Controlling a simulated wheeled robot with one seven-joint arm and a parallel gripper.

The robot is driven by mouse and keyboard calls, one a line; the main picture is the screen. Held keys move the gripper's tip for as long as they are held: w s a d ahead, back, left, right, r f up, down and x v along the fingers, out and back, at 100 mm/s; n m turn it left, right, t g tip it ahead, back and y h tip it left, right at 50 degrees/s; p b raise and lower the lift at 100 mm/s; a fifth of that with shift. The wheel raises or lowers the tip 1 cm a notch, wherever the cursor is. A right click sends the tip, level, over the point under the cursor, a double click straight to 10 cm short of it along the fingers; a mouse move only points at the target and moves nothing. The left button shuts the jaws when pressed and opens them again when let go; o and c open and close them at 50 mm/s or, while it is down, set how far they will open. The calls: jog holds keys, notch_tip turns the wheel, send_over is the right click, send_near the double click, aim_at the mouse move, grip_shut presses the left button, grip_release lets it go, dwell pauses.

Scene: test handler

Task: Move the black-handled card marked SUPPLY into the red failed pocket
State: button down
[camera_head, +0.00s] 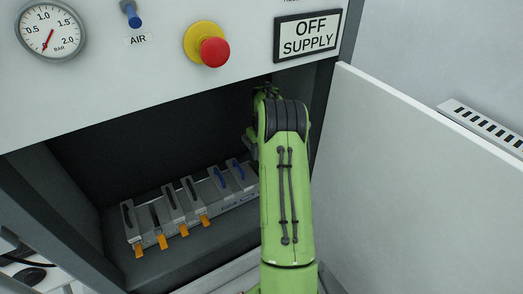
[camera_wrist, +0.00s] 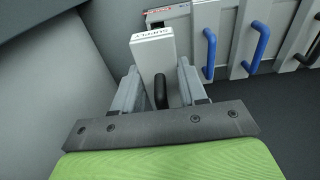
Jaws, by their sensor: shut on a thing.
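In the wrist view my gripper (camera_wrist: 160,88) is shut on the black handle (camera_wrist: 160,95) of a pale grey card (camera_wrist: 152,52) marked SUPPLY; the lettering appears upside down. The card's marked end points toward a unit with a small red strip (camera_wrist: 158,11) and a dark gap at the end of the rack. I cannot tell whether the card touches that unit, or read the strip's lettering. In the head view my green arm reaches into the dark bay and hides the held card and most of my gripper.
In the head view a rack of cards (camera_head: 168,212) with black and blue handles and orange tabs stands on the bay floor. Blue-handled cards (camera_wrist: 250,45) stand close beside my gripper. An open white door (camera_head: 420,165) is at right; the bay's upper panel has a red button (camera_head: 215,52).

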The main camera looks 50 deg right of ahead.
jog(key=shift+f, duration=0.1)
dwell(0.6)
jog(key=shift+f+b, duration=0.3)
jog(key=shift+f, duration=0.05)
jog(key=shift+f+b, duration=2.8)
jog(key=shift+f, duration=1.45)
jog(key=c, duration=0.5)
grip_release()
jog(key=r+p, duration=0.1)
jog(key=r, duration=0.4)
jog(key=s+r, duration=0.1)
jog(key=r, duration=0.4)
jog(key=r+p, duration=0.1)
jog(key=r, duration=0.4)
jog(key=shift+s+a+r+p, duration=0.15)
jog(key=shift+r+p, duration=0.15)
jog(key=shift+r, duration=0.1)
jog(key=shift+f, duration=0.1)
